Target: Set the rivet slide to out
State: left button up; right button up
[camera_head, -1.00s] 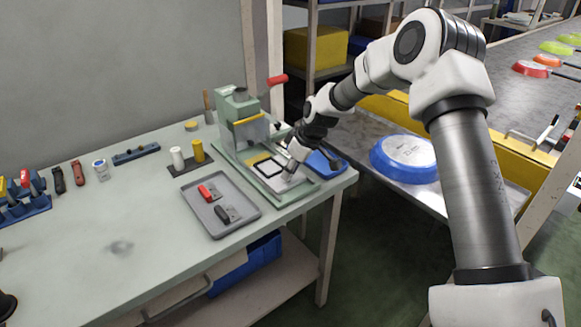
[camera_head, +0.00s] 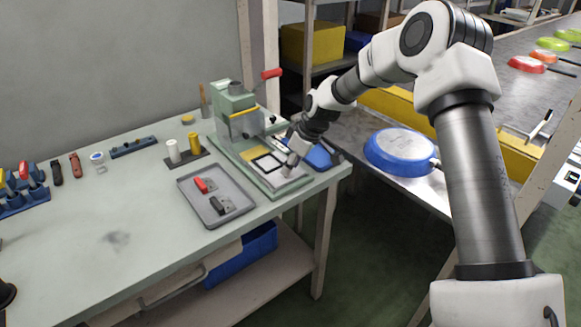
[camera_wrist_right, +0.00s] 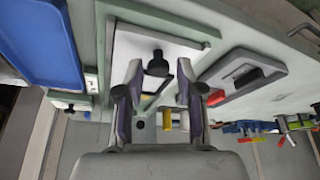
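The green rivet press (camera_head: 237,110) stands at the right end of the workbench. Its pale slide plate (camera_head: 268,166), with a black square frame on it, lies low at the press's front. In the right wrist view the plate (camera_wrist_right: 130,50) carries a black knob (camera_wrist_right: 158,64). My right gripper (camera_head: 290,163) is over the front end of the plate. In the wrist view its fingers (camera_wrist_right: 158,78) are apart, with the knob between the tips and gaps on both sides. The head view hides the knob behind the gripper.
A grey tray (camera_head: 232,213) with red and black pieces lies left of the press. A blue tray (camera_head: 318,157) lies close on its right. A holder with white and yellow cylinders (camera_head: 173,152) stands behind the grey tray. A blue pan (camera_head: 385,160) is farther right.

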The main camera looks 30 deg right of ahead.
jog(key=v, duration=1.1)
jog(key=shift+s, duration=0.15)
jog(key=shift+f, duration=0.1)
